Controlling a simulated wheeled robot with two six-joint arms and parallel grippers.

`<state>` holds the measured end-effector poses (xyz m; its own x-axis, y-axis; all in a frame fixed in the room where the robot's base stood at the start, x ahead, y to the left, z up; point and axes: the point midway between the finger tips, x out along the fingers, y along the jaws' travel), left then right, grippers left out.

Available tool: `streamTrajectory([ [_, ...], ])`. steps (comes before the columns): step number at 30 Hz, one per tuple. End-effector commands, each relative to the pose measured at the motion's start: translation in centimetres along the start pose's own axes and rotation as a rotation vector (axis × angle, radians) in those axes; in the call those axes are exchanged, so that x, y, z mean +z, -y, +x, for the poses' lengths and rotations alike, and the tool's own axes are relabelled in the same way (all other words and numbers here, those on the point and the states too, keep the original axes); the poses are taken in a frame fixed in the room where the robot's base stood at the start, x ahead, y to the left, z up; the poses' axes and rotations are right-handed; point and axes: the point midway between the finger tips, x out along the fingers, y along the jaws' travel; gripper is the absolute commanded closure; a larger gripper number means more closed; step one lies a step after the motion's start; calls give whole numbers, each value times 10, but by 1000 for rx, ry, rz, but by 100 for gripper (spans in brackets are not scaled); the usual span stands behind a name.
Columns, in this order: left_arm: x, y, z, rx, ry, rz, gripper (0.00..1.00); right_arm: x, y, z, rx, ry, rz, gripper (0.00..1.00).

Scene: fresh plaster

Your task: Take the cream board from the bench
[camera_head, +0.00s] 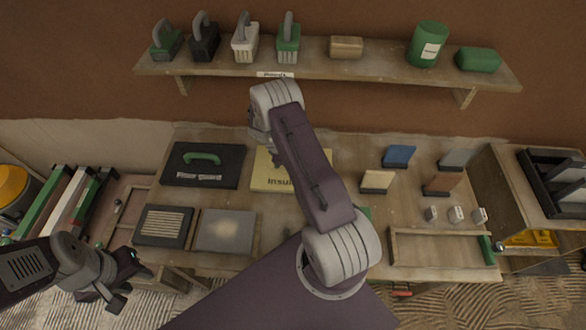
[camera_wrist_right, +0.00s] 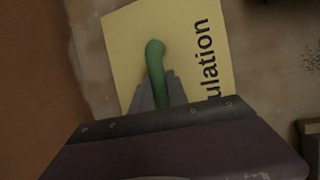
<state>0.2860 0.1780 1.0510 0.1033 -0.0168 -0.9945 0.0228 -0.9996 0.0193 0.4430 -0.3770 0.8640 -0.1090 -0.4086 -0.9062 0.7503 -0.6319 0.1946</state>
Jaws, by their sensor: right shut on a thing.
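The cream board (camera_head: 264,177) with dark lettering lies on the bench (camera_head: 345,222), partly hidden behind my right arm in the head view. In the right wrist view the cream board (camera_wrist_right: 122,47) shows the letters "ulation" and a green handle (camera_wrist_right: 155,62). My right gripper (camera_wrist_right: 157,90) is shut on this handle. In the head view the right gripper is hidden behind its own arm. I cannot tell whether the board touches the bench. My left gripper (camera_head: 130,282) is open and empty, off the bench's front left corner.
A black board with a green handle (camera_head: 204,160) lies left of the cream board. A grey board (camera_head: 226,231) and a dark board (camera_head: 163,226) lie in front. Small upright pieces, including a cream one (camera_head: 378,181), stand at right. A shelf (camera_head: 380,65) with tools hangs above.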

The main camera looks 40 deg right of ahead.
Motion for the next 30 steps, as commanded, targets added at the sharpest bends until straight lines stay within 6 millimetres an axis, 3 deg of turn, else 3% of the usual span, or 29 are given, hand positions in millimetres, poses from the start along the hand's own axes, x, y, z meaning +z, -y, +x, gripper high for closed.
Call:
streamTrajectory([
  [14,0,0,0,0,0,0,64,0,0,-1,1,0,0,100],
  [18,-1,0,-9,0,0,0,64,3,-2,-8,1,0,0,100],
  [20,0,0,-2,0,0,0,64,4,-4,-11,3,-1,2,100],
  [25,1,0,6,0,0,0,64,19,-9,-43,4,-1,4,100],
  [30,2,0,15,0,0,0,64,52,20,-59,1,-1,2,100],
])
